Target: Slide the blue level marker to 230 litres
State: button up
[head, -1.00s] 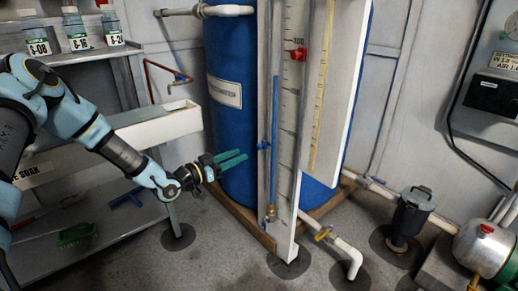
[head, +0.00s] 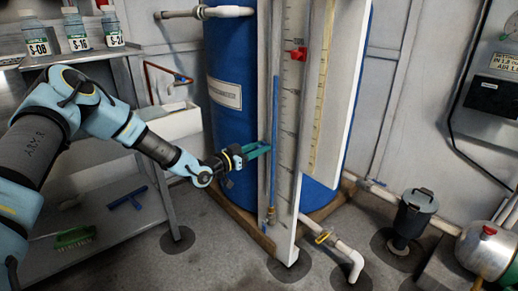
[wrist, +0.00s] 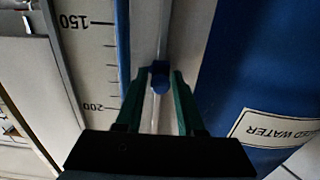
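The blue level marker (wrist: 160,77) sits on the thin vertical rod beside the white scale board (wrist: 88,60). In the wrist view it lies between the tips of my gripper's green fingers (wrist: 160,85), which are apart, one on each side, with little gap. The scale numbers there are upside down, 150 at the top and 200 lower, and the marker is between these two in the picture. In the head view my gripper (head: 262,149) reaches the left edge of the scale board (head: 291,120) and hides the marker.
A red marker (head: 298,54) sits higher on the board. The blue tank (head: 232,60) stands behind, with a label (head: 224,92). A white pipe (head: 345,247) with a yellow valve runs near the floor. Shelving with bottles (head: 75,32) is at left.

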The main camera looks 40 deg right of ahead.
grip_shut()
dwell(1.2)
